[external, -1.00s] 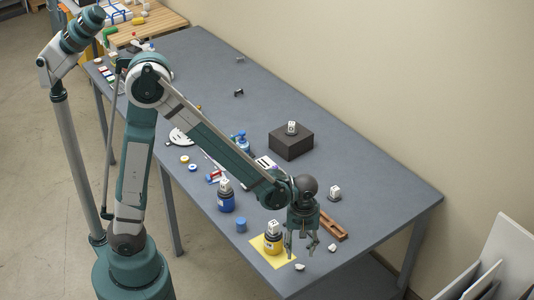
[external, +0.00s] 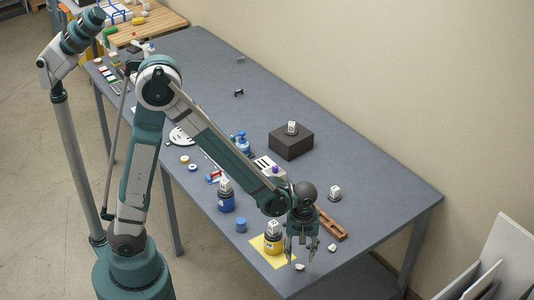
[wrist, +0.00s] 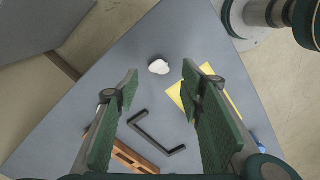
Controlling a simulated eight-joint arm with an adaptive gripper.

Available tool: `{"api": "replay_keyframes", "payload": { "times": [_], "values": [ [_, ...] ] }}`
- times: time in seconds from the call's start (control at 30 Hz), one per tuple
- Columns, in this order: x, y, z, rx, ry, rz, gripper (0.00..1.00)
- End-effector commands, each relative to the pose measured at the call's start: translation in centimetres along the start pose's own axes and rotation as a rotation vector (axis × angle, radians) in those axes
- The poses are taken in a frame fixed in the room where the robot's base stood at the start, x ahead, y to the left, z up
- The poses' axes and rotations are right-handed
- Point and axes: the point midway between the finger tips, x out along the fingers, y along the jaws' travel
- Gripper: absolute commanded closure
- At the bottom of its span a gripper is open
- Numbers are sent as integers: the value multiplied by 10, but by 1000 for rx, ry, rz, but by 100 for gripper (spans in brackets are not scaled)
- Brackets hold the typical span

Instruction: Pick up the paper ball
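The paper ball (wrist: 159,67) is a small white crumpled lump on the grey table. It lies near the table's front corner in the external view (external: 300,267). My gripper (external: 300,259) points down, close to the ball. In the wrist view my gripper (wrist: 160,78) is open, with green-padded fingers wide apart and nothing between them. The ball appears just beyond the fingertips, roughly centred between them. I see no contact.
A black bracket (wrist: 157,135) and a brown wooden piece (external: 331,225) lie nearby. Another small white lump (external: 332,247) is to the right. The table edge is close.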

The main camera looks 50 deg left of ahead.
Motion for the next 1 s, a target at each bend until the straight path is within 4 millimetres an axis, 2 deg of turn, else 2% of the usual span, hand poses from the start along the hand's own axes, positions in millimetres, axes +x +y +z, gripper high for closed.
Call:
{"api": "replay_keyframes", "payload": {
  "times": [0.43, 1.0],
  "values": [
    [5, 0, 0, 0, 0, 0, 61],
    [50, 2, 2, 0, 0, 0, 61]
  ]
}}
